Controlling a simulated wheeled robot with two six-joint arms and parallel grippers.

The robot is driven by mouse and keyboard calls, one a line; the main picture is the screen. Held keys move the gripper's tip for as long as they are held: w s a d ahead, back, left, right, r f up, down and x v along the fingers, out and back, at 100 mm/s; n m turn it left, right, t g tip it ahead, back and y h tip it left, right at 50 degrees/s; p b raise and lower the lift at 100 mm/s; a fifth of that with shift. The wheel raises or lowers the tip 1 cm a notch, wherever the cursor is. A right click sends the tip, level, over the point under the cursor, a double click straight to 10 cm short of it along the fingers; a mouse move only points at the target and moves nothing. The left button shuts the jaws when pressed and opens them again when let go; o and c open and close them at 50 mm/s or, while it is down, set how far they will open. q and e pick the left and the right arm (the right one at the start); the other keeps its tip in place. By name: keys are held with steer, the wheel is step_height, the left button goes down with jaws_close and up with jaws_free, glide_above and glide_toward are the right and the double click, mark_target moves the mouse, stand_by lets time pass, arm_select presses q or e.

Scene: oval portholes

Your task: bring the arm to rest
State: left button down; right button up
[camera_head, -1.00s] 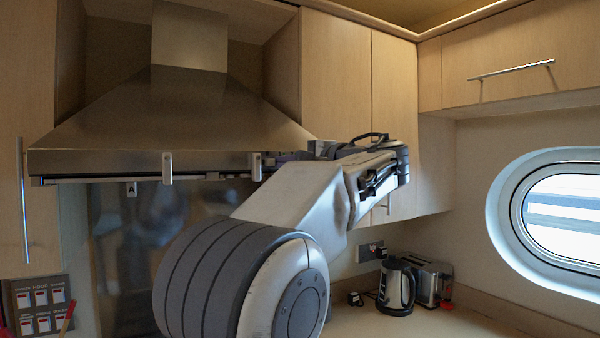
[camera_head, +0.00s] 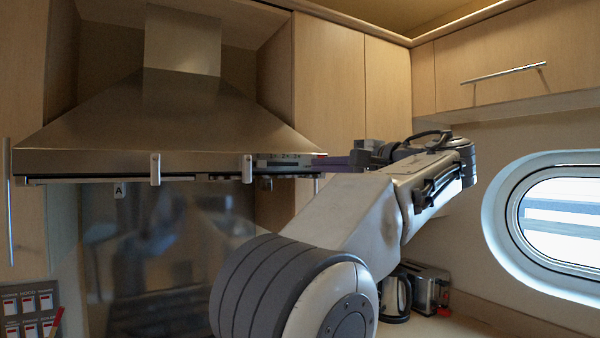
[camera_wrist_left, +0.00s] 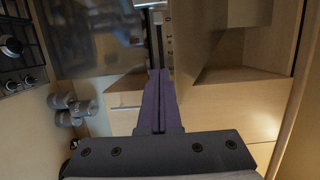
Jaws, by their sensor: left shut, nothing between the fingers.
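My left arm (camera_head: 350,225) crosses the middle of the head view, its wrist raised in front of the wall cabinets. My left gripper (camera_head: 332,161) points left, with its purple fingers beside the right end of the steel range hood (camera_head: 165,115). I cannot tell whether they touch the hood. In the left wrist view the two purple fingers (camera_wrist_left: 159,78) lie together, shut with nothing between them. My right gripper is in neither view.
Wood cabinets (camera_head: 330,90) stand behind the arm. A kettle (camera_head: 395,296) and a toaster (camera_head: 428,287) stand on the counter, the kettle partly hidden by my arm. An oval porthole (camera_head: 565,215) is at right. The wrist view shows a hob (camera_wrist_left: 20,45) at left.

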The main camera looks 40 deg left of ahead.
arm_select(q)
steer(key=d+f+m+t+h, duration=0.2)
steer(key=d+f+m+h, duration=0.25)
steer(key=d+f, duration=0.55)
steer(key=d+f+m+t+h, duration=0.25)
steer(key=d+f+h, duration=0.25)
steer(key=f, duration=0.9)
steer(key=s+d+f+g+h, duration=0.2)
steer(key=s+d+f+h, duration=0.1)
steer(key=s+f, duration=0.5)
steer(key=s+d+f+g+h, duration=0.2)
steer(key=s+d+f+h, duration=0.1)
steer(key=s+d+f, duration=0.3)
steer(key=s+d+f+n+g+h, duration=0.1)
steer(key=s+d+f+g+h, duration=0.2)
steer(key=s+f, duration=0.6)
steer(key=shift+s+d+f, duration=0.4)
steer(key=shift+s+d, duration=0.8)
steer(key=shift+d, duration=0.05)
steer(key=shift+a, duration=0.1)
